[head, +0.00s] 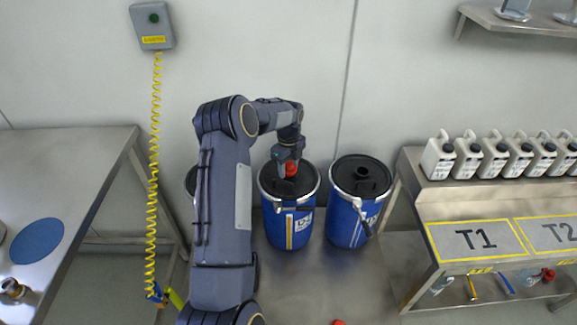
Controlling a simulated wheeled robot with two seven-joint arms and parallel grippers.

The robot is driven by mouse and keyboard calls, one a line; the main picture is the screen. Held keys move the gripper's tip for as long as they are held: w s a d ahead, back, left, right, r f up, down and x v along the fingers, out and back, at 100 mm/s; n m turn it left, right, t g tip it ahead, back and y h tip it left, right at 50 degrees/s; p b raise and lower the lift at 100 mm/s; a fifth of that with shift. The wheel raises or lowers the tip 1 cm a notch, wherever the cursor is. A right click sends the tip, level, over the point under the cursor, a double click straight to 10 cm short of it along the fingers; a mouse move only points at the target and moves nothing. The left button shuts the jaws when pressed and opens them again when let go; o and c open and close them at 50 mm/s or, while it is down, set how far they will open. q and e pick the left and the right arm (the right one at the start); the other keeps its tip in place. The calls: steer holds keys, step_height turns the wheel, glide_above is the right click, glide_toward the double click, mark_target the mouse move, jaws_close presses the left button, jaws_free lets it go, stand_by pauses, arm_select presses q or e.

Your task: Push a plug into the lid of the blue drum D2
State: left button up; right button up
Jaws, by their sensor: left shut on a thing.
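The middle blue drum (290,232) stands on the steel surface, with a black lid (302,186), a metal rim and a white label too small to read surely. Going by the row order it may be D2. My left gripper (290,167) points down over this lid, shut on a red plug (291,170). The plug is at or just above the lid; I cannot tell whether it touches. The gripper and plug hide the lid's opening. My right gripper is not in view.
Another blue drum (346,228) with a dark lid opening stands close on the right; a third is mostly hidden behind my arm. A red thing (338,322) shows at the bottom edge. A shelf of white canisters (470,157) stands right, a bench (80,180) left. A yellow coiled cord (153,180) hangs left.

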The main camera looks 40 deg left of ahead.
mark_target(289, 164)
arm_select(q)
steer(key=o, duration=1)
steer(key=shift+s+d+f, duration=0.15)
steer(key=shift+s+f, duration=0.05)
steer(key=shift+w+f, duration=0.1)
steer(key=shift+w, duration=0.1)
steer(key=shift+r+b, duration=0.3)
steer(key=shift+r, duration=3.65)
steer(key=shift+r, duration=0.15)
steer(key=s+d+r+n+t+h, duration=0.1)
steer(key=s+d+r+n+t, duration=0.2)
steer(key=s+d+r+n, duration=0.9)
steer(key=s+d+n+t+h, duration=0.1)
steer(key=s+d+n, duration=0.2)
steer(key=s, duration=0.3)
steer(key=s+d+n+h, duration=0.1)
steer(key=s+d+n, duration=0.2)
steer(key=s+d, duration=0.3)
steer(key=s+d+n+t, duration=0.1)
steer(key=s+d+n, duration=0.1)
steer(key=s+d, duration=0.2)
steer(key=shift+s+d+f+n+t+h, duration=0.1)
steer(key=shift+s+f+n+h, duration=0.05)
steer(key=shift+s, duration=0.45)
steer(key=shift+s+d+f+n+t+h, duration=0.1)
steer(key=shift+s, duration=0.55)
steer(key=shift+s+d+f+n+t+h, duration=0.1)
steer(key=shift+s+f+n+h, duration=0.05)
steer(key=shift+s, duration=0.45)
